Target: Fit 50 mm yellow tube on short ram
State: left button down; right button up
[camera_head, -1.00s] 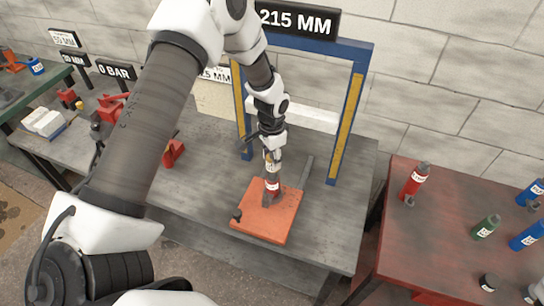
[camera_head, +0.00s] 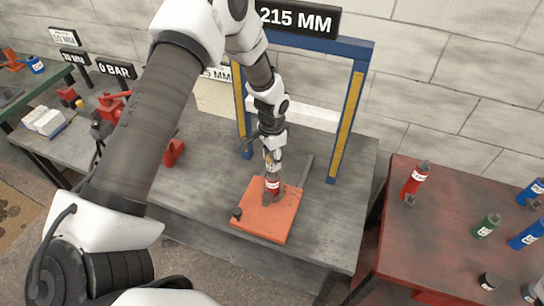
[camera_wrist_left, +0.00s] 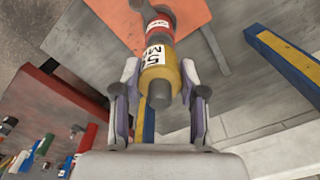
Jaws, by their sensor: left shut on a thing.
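The short ram (camera_head: 272,183) is red with a white band and stands upright on an orange plate (camera_head: 258,220). It also shows in the wrist view (camera_wrist_left: 159,26), just beyond the tube and roughly in line with it. My left gripper (camera_head: 268,158) is directly above the ram in the head view. I cannot tell whether the tube is fully seated on it. My right gripper is not in view.
A blue frame with yellow strips (camera_head: 345,125) stands behind the plate under a "215 MM" sign (camera_head: 298,20). A red table (camera_head: 440,235) at right holds another red ram (camera_head: 415,178) and several bottle-like parts. The grey bench (camera_head: 335,225) is clear right of the plate.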

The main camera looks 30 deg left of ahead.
pick_arm(q)
jog(key=shift+f+b, duration=0.9)
jog(key=shift+f, duration=0.7)
jog(key=c, duration=0.6)
grip_release()
jog(key=shift+o, duration=0.2)
notch_tip(320, 180, up, 12)
